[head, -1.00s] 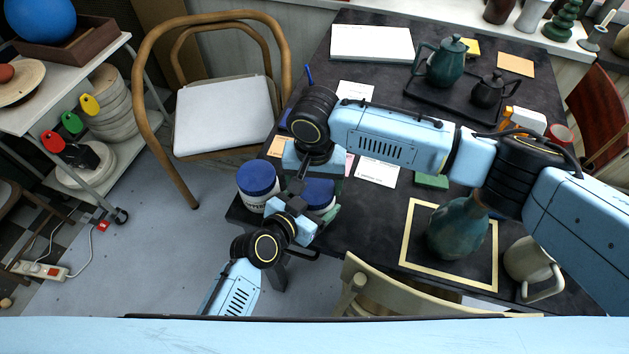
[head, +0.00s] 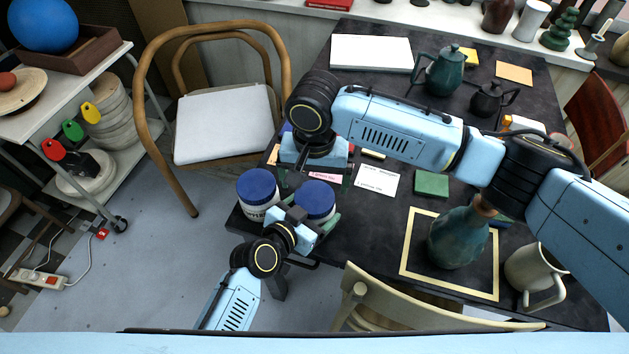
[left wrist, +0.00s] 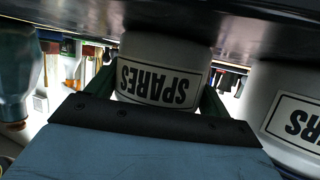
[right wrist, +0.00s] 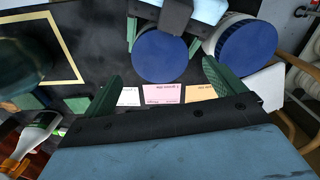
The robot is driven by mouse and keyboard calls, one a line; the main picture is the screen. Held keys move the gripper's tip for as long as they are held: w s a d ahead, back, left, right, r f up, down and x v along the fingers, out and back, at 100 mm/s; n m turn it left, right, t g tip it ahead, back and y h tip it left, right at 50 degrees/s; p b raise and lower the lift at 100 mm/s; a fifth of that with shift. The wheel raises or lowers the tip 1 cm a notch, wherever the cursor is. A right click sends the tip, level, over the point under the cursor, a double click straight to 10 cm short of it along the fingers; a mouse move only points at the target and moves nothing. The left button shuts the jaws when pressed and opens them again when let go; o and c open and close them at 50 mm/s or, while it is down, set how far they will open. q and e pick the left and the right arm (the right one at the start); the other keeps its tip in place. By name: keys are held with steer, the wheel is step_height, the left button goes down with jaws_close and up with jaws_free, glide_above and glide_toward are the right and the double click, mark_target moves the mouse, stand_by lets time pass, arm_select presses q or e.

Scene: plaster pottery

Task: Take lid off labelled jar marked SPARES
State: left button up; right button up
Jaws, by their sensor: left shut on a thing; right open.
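The SPARES jar is white with a blue lid (head: 315,198); its label (left wrist: 158,85) appears upside down in the left wrist view. The jar stands near the table's left corner. My left gripper (head: 305,222) is shut around the jar's body, a finger on each side. The lid sits on the jar and shows clear in the right wrist view (right wrist: 160,55). My right gripper (head: 314,178) is open and empty, just beyond the lid in the head view, fingers spread and apart from it. The lid lies ahead of its fingertips in the right wrist view.
A second blue-lidded jar (head: 257,190), its label ending in ERS, stands close left of the SPARES jar. Paper cards (head: 377,180) and a green block (head: 431,184) lie to the right.

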mark_target(314, 197)
step_height(314, 197, up, 2)
steer(key=m, duration=0.4)
steer(key=shift+r, duration=0.1)
steer(key=shift+r+m, duration=0.5)
steer(key=shift+m, duration=0.7)
steer(key=shift+f, duration=3.95)
steer(key=c, duration=1)
steer(key=n, duration=0.6)
steer(key=shift+n, duration=0.3)
